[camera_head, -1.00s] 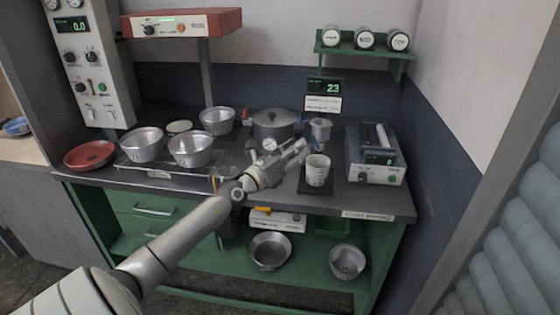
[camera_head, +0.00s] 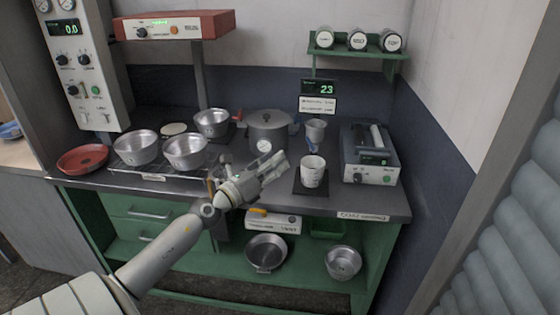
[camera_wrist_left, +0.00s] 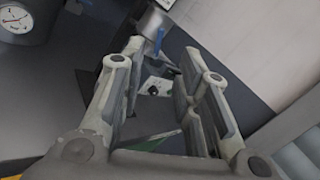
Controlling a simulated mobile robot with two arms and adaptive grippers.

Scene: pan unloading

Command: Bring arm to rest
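My left arm comes in from the lower left in the head view. Its gripper (camera_head: 276,166) is in front of the workbench (camera_head: 395,204), left of the white cup (camera_head: 312,172) and apart from it in the picture. In the left wrist view the gripper (camera_wrist_left: 163,68) has its fingers spread, with nothing held between them. My right gripper is in neither view.
A grey pot (camera_head: 270,132) with a gauge stands behind the gripper. Metal pans (camera_head: 185,153) and a red pan (camera_head: 83,160) are on the left. A grey device (camera_head: 370,165) stands on the right. A lower shelf holds metal pans (camera_head: 266,252).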

